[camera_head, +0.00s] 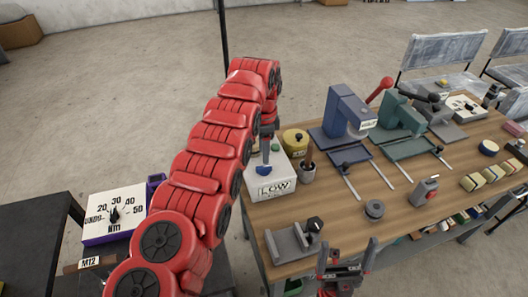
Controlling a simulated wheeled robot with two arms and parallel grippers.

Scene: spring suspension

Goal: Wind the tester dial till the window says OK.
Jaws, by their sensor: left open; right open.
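The tester is a white box (285,187) near the left edge of the wooden bench, and its front window (275,188) appears to read LOW. A small blue knob (263,170), which looks like the dial, sits on its top. My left gripper (266,155) points down over the box, directly above or around the blue knob; I cannot tell whether it touches. Its jaws are open, though the arm and small size hide detail. My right gripper (346,260) is open and empty at the bench's front edge.
A yellow round tin (295,140) and a cup with a brush (307,174) stand close to the tester. A grey bracket (291,243) lies in front. Blue (345,112) and green (400,116) presses stand behind. A torque dial box (114,216) is on the left bench.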

